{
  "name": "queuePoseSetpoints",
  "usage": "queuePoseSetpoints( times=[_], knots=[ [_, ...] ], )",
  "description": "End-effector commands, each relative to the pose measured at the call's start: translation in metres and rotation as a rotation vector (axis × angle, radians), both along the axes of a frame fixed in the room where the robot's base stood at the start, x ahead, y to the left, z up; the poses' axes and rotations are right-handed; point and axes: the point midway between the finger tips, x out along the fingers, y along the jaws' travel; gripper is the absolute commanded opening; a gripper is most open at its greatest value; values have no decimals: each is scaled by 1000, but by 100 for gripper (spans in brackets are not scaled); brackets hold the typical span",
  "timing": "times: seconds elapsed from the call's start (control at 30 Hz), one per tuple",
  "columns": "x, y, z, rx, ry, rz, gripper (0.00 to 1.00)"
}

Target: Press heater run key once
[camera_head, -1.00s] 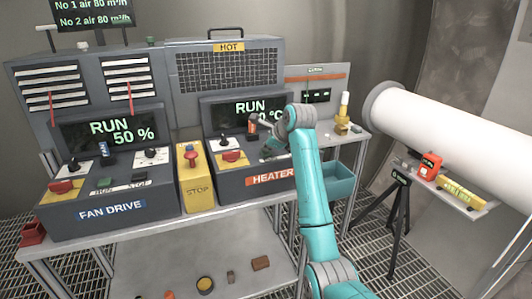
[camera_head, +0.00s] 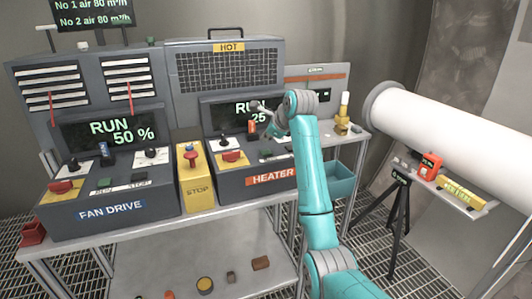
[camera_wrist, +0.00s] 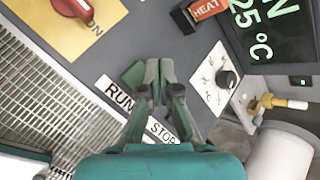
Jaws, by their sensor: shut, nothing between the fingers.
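The heater panel (camera_head: 240,179) bears an orange HEATER label (camera_head: 272,177). Its screen (camera_head: 227,113) reads RUN with 25 below, and the wrist view shows 25 °C on the screen (camera_wrist: 275,35). The green heater run key (camera_wrist: 133,76) lies beside the RUN label (camera_wrist: 117,93); it also shows in the head view (camera_head: 266,153). My gripper (camera_wrist: 158,66) is shut and empty, its tips just beside the green key in the wrist view. In the head view my gripper (camera_head: 270,131) is above the key row. My fingers partly hide the stop key area by the STOP label (camera_wrist: 161,131).
An orange HEAT switch (camera_wrist: 207,9) and a black knob (camera_wrist: 227,79) stand near my fingers. A red rotary switch (camera_head: 231,156) is on the heater panel. The yellow STOP box (camera_head: 195,182) and the fan drive panel (camera_head: 110,208) are to the left.

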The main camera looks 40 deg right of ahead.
Motion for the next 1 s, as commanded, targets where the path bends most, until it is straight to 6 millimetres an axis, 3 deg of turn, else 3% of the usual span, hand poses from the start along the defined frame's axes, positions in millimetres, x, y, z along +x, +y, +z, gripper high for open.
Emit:
queuePoseSetpoints(
  times=[0.33,1.0],
  knots=[
    [0,0,26,0,0,0,0],
    [0,0,27,1,1,1,0]
  ],
)
